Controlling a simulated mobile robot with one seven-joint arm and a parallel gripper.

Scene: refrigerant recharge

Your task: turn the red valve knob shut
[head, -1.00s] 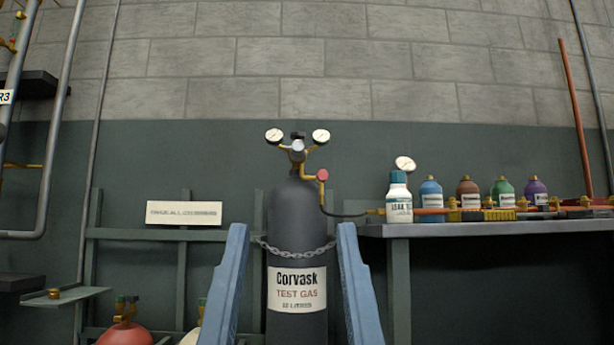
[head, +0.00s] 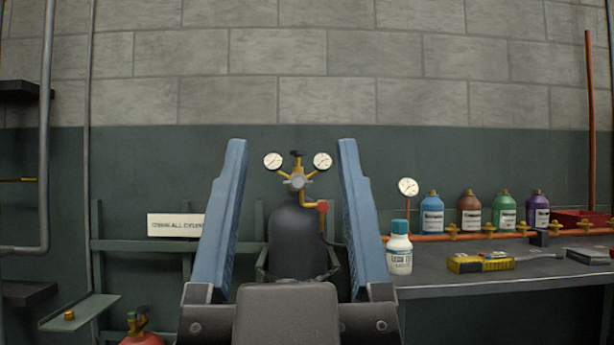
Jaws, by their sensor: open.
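The red valve knob (head: 322,207) sits on the brass fitting at the right of the regulator (head: 298,181), on top of a dark gas cylinder (head: 295,240). Two round gauges stand left and right of the regulator. My gripper (head: 292,150) is open, its two blue fingers apart in the foreground. The cylinder top, regulator and red knob show between the fingers, farther back. Nothing is held. My gripper's dark body hides the lower cylinder and its label.
A grey bench (head: 440,285) at the right holds a white bottle (head: 399,247), a yellow tool (head: 481,262) and several coloured bottles behind an orange pipe. A small shelf (head: 75,312) and a red cylinder (head: 140,338) are at lower left. A hose runs from the fitting toward the bench.

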